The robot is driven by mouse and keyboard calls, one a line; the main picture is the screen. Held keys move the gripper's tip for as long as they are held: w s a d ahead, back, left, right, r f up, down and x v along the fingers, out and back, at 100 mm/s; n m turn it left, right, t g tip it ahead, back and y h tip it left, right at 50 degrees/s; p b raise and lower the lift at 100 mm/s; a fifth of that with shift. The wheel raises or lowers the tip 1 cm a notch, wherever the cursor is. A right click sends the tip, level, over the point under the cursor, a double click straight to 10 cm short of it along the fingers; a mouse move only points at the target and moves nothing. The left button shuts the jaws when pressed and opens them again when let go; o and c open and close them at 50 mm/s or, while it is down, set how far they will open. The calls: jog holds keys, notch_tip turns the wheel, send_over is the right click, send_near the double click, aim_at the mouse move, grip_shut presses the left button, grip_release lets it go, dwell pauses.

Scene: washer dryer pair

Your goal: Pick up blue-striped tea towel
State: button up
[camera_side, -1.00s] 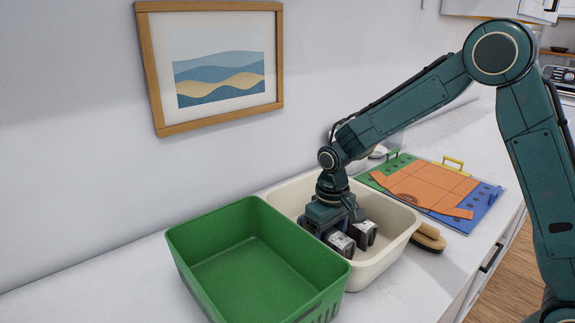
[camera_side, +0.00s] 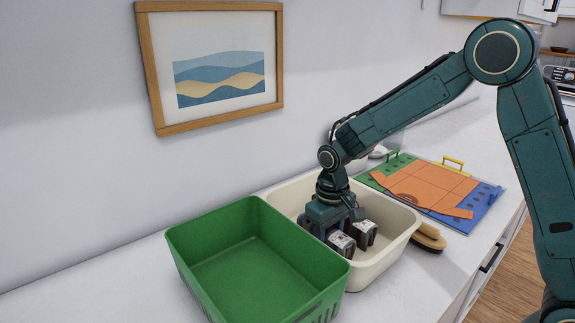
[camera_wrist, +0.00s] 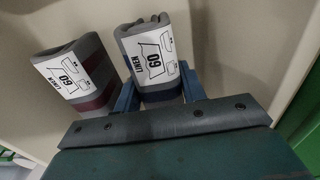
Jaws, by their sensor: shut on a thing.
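The blue-striped tea towel (camera_wrist: 152,55) is a grey roll with dark blue bands and a white label reading "LINEN 60". It shows in the wrist view, upper middle. My gripper (camera_wrist: 160,92) has a blue finger on each side of it and is shut on it. In the side view my gripper (camera_side: 338,222) points down inside the cream tub (camera_side: 395,222). Two labelled rolls show beside it there, too small to tell apart by stripe. The towel's lower part is hidden by my gripper in the wrist view.
A similar grey roll with maroon bands (camera_wrist: 75,78) lies close to the left in the wrist view. An empty green bin (camera_side: 255,275) adjoins the tub. A wooden brush (camera_side: 428,238) and a folding board with an orange garment (camera_side: 425,188) lie to the right.

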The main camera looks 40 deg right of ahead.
notch_tip(320, 180, up, 20)
dwell(0.6)
jog(key=shift+f, duration=0.1)
dwell(0.4)
jog(key=s+d+f, duration=0.4)
jog(key=shift+f, duration=0.15)
dwell(0.4)
jog(key=shift+o, duration=0.3)
jog(key=c, duration=0.5)
jog(key=o, duration=0.4)
jog(key=shift+o, duration=0.2)
